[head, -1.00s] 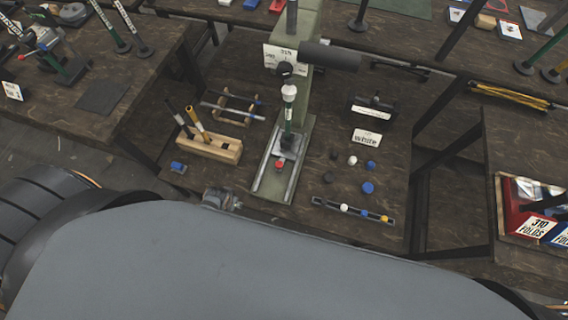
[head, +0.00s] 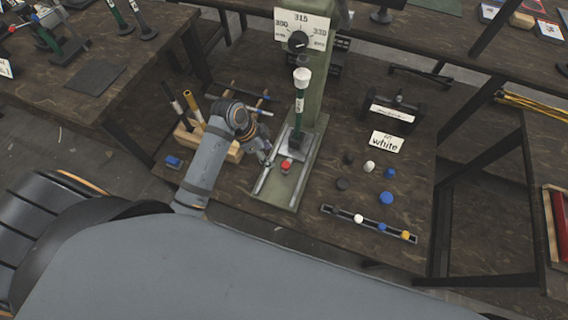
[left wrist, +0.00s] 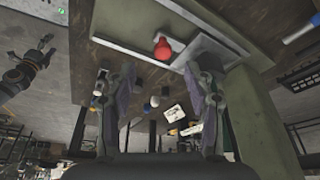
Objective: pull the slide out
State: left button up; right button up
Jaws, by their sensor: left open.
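The slide (head: 293,147) is a grey plate between two pale rails at the foot of a green press (head: 325,110), with a red knob (head: 286,166) at its front. My left gripper (head: 265,151) is beside the rails, a little left of the knob, and looks small and partly blurred with the arm. In the left wrist view its two fingers (left wrist: 148,78) are wide apart and empty. The red knob (left wrist: 163,50) shows beyond the fingertips, apart from them. A dark jointed arm (left wrist: 22,75), probably my right one, shows at that view's left edge; its jaw state is unclear.
A wooden block with upright tools (head: 190,133) stands left of the press, close to my left arm. Several small knobs (head: 386,198) and a strip with balls (head: 370,223) lie to the right.

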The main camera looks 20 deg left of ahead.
aim_at(285, 164)
pick_arm(q)
jog(key=shift+m+h, duration=0.3)
jog(key=shift+m, duration=0.6)
jog(key=x, duration=0.3)
jog(key=w+b+x, duration=0.1)
jog(key=x, duration=0.3)
jog(key=b+x, duration=0.1)
jog(key=x, duration=0.2)
jog(key=shift+w+d, duration=0.25)
jog(key=shift+d, duration=0.25)
grip_shut()
